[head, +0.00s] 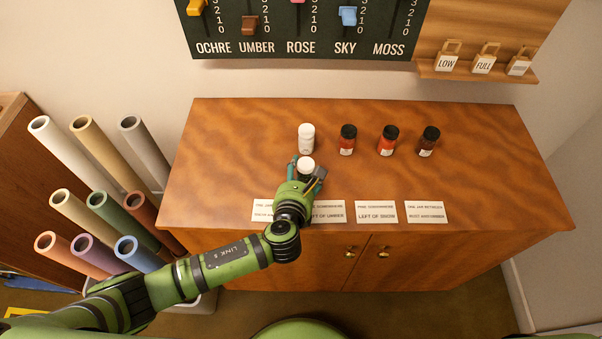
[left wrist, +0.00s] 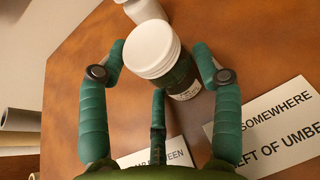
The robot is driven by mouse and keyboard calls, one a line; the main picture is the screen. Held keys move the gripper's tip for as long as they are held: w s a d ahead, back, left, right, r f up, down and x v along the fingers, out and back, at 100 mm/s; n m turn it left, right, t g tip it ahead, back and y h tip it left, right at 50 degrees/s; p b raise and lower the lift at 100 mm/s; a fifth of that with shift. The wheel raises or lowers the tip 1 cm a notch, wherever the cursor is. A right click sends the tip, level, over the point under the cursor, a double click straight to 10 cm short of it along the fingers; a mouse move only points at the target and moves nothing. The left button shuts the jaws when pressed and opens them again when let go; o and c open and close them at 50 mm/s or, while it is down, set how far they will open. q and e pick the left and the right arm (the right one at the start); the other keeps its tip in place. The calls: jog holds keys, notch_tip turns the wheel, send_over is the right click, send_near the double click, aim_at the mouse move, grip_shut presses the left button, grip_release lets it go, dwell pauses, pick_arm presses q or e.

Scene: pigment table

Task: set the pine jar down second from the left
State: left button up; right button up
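The pine jar, with a white lid (head: 306,163) and a dark green body, is in my left gripper (head: 307,174). My right gripper is not in view.
Several printed cards (head: 376,208) lie along the front of the wooden cabinet top (head: 480,180); my left arm partly covers some. The top is free left of the white jar and right of the brown jar. Paper rolls (head: 62,140) stand at the left.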

pick_arm(q)
jog(key=shift+o, duration=0.3)
jog(key=shift+r, duration=0.15)
jog(key=v, duration=1.2)
